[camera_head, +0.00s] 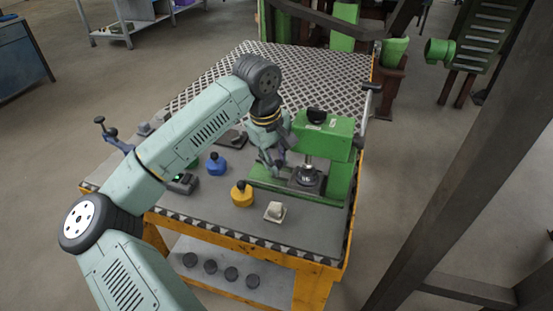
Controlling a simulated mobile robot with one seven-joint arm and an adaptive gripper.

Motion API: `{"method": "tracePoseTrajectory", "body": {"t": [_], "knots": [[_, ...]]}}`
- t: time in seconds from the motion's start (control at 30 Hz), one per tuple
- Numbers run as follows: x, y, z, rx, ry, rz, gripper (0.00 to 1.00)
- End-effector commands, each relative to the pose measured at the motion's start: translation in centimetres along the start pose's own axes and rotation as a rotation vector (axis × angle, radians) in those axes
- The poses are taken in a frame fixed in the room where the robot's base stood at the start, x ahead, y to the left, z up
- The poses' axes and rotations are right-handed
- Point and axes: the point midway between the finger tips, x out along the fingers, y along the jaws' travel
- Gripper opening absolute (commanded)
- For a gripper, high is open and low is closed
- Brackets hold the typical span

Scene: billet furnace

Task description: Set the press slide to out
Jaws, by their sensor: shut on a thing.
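The green press (330,132) stands on the right part of the workbench, with a black knob on top and a lever at its right. A dark round piece (308,180) sits under the bright ram, on the green base. My gripper (274,163) is low at the left side of the press, pointing down. It is shut on what appears to be the near-left part of the press slide. The fingers and my wrist hide most of that part, so its shape and exact position cannot be told.
The bench (225,214) carries a blue knobbed weight (216,166), a yellow one (242,197), a pale block (275,212) and a dark device with a green light (183,183). A mesh surface (215,88) lies behind. A dark beam (455,170) rises at the right.

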Motion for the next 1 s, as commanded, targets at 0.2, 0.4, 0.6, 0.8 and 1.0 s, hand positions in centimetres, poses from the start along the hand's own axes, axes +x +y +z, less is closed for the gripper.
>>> {"method": "tracePoseTrajectory", "body": {"t": [0.2,0.4,0.6,0.8,1.0], "knots": [[0.0,0.0,0.0,0.001,0.0,0.0,0.0],[0.0,0.0,0.0,0.001,0.0,0.0,0.0],[0.3,-1.6,-2.5,-0.007,0.004,-0.001,0.0],[-0.6,-4.5,-6.9,-0.009,0.004,0.0,0.0],[-1.2,-6.1,-9.4,-0.003,0.003,0.001,0.0]]}}
